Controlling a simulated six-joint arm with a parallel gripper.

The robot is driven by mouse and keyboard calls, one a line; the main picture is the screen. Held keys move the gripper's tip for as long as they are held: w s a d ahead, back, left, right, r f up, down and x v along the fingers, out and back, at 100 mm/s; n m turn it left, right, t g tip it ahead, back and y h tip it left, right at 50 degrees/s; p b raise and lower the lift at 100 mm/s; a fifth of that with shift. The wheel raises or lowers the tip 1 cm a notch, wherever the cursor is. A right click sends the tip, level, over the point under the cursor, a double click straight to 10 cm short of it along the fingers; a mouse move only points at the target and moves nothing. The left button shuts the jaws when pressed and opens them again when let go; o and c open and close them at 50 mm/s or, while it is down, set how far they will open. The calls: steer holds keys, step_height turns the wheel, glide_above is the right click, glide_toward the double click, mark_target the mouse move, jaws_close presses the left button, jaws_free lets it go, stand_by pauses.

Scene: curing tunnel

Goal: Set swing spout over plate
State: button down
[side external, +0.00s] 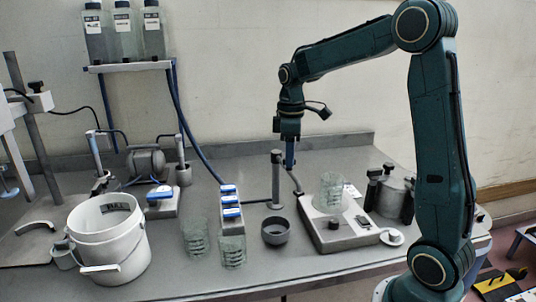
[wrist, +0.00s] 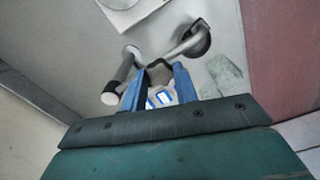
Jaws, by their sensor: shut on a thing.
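The swing spout's grey post (side external: 276,180) stands upright on the table, left of the plate unit. In the wrist view the post (wrist: 121,78) is at the left of my fingers. My gripper (side external: 290,165) points down just right of the post top. In the wrist view my blue fingertips (wrist: 156,76) hide much of the grip. The plate unit (side external: 334,237) is a pale box with a clear glass beaker (side external: 331,190) on its top.
A dark bowl (side external: 275,232) stands in front of the post. Clear ribbed glassware (side external: 232,250) and a blue-levered block (side external: 230,208) are at left. A white bucket (side external: 105,245) is farther left. A grey pot (side external: 392,192) stands right of the plate unit.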

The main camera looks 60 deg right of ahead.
steer(key=s+d+n, duration=0.2)
steer(key=d+n, duration=0.7)
steer(key=n, duration=0.1)
steer(key=shift+d+n, duration=0.2)
steer(key=shift+n, duration=0.2)
steer(key=shift+r, duration=0.1)
steer(key=c, duration=1.1)
jaws_free()
step_height(320, 180, up, 14)
steer(key=shift+f, duration=0.15)
steer(key=shift+a, duration=0.1)
